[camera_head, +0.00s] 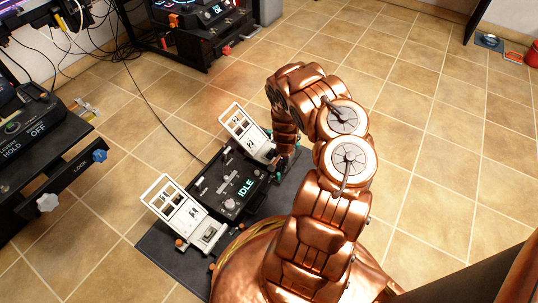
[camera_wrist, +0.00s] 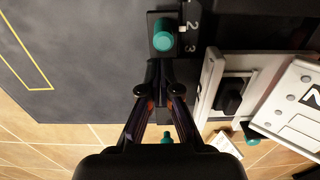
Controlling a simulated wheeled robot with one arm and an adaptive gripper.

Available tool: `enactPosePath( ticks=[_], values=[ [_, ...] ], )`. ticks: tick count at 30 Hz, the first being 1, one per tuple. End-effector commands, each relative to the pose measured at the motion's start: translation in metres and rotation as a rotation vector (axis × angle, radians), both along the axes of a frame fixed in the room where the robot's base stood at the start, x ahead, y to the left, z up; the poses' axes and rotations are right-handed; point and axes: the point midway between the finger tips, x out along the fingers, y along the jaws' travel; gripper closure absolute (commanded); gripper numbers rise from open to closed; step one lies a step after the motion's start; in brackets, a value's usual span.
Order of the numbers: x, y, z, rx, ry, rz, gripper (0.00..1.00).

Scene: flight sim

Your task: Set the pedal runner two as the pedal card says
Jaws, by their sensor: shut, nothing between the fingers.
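The pedal unit stands on a dark mat (camera_head: 158,246), with a left white pedal (camera_head: 186,213), a right white pedal (camera_head: 246,132) and a black centre box whose display (camera_head: 246,188) reads IDLE. In the wrist view a teal knob (camera_wrist: 163,36) sits on a dark strip with a scale (camera_wrist: 190,22) showing 2 and 3. My gripper (camera_wrist: 160,66) is shut and empty, its fingertips just below that knob in the picture; I cannot tell whether they touch. In the head view my gripper (camera_head: 286,150) is beside the right pedal, partly hidden. No pedal card is readable.
More teal knobs (camera_wrist: 250,133) show near the right pedal's white frame (camera_wrist: 211,90). A black console with a blue knob (camera_head: 99,155) stands at left, and another console (camera_head: 204,45) at the back. A cable crosses the tiles. The floor at right is mostly clear.

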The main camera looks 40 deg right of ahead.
Motion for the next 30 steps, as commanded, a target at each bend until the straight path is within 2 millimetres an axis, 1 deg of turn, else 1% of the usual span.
enactPosePath(
  ticks=[17, 30],
  values=[
    [0.0001, -0.0001, -0.0002, 0.0, 0.0, 0.0, 1.0],
    [0.0001, -0.0002, -0.0097, 0.0, 0.0, -0.001, 1.0]
  ],
)
